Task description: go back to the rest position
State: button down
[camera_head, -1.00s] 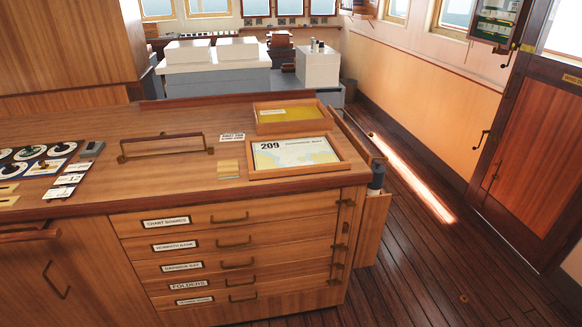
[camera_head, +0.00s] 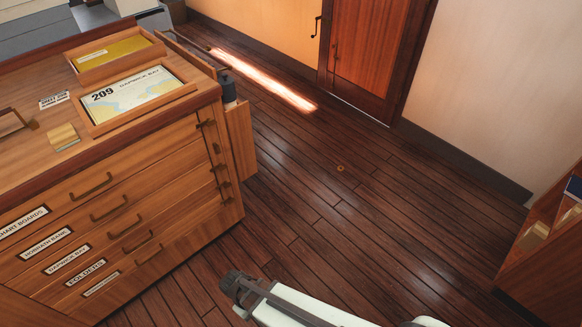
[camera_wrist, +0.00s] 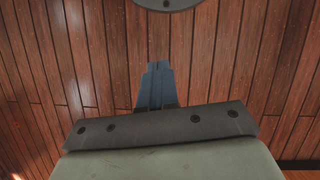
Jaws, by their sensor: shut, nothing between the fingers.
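My gripper (camera_wrist: 155,70) shows in the wrist view with its dark fingers together and nothing between them. It is over bare plank floor and touches nothing that I can see. In the head view my pale arm (camera_head: 300,308) comes in at the bottom edge, over the floor to the right of the chart cabinet. It has a dark end; I cannot make out the fingers there.
The wooden chart cabinet (camera_head: 150,200) stands at left, with labelled drawers, a framed chart (camera_head: 135,94) and a yellow tray (camera_head: 112,52) on top. A wooden shelf unit (camera_head: 548,240) is at the right edge. A door (camera_head: 366,55) is at the back.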

jog(key=s+d+f+m+g+y, duration=0.1)
jog(key=d+m, duration=0.4)
jog(key=d, duration=0.9)
jog(key=s+d+f+m+g+y, duration=0.1)
jog(key=d+m, duration=0.5)
jog(key=d, duration=0.9)
jog(key=shift+g+y, duration=0.8)
jog(key=shift+g, duration=0.6)
jog(key=c, duration=1.9)
grip_release()
jog(key=shift+s, duration=0.1)
